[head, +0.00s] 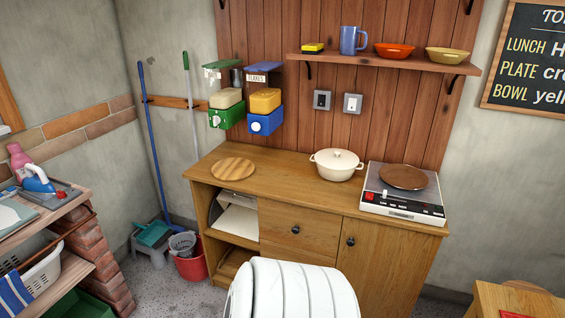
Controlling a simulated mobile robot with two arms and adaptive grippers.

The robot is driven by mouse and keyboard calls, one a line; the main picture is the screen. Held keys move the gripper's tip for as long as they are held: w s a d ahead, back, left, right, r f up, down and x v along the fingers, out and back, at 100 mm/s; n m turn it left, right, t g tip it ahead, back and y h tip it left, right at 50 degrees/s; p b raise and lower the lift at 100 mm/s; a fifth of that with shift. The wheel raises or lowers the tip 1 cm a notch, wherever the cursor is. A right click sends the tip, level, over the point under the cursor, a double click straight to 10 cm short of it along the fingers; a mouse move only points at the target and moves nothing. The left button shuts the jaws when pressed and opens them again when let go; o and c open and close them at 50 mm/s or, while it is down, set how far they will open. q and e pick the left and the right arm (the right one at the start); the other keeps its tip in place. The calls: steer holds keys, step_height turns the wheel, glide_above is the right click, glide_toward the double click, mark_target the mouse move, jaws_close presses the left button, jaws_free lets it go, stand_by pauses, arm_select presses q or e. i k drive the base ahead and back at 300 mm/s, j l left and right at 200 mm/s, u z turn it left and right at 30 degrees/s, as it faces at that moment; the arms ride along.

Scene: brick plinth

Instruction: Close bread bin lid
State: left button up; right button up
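A cream-white box (237,222), which looks like the bread bin, sits in the upper open compartment at the left of the wooden cabinet (300,232). A pale panel, which looks like its lid, slopes at its top, and a dark gap shows at its left. It is small and partly hidden by the cabinet frame, so I cannot tell how far the lid stands open. Neither of my grippers is in view.
On the cabinet top stand a round wooden board (233,169), a white lidded pot (336,165) and a hotplate (401,200) with a brown disc (404,177). A red bucket (191,262) stands left of the cabinet. A large white ribbed shape (290,292) fills the bottom foreground.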

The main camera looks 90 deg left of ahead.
mark_target(225, 197)
steer(key=u, duration=1.85)
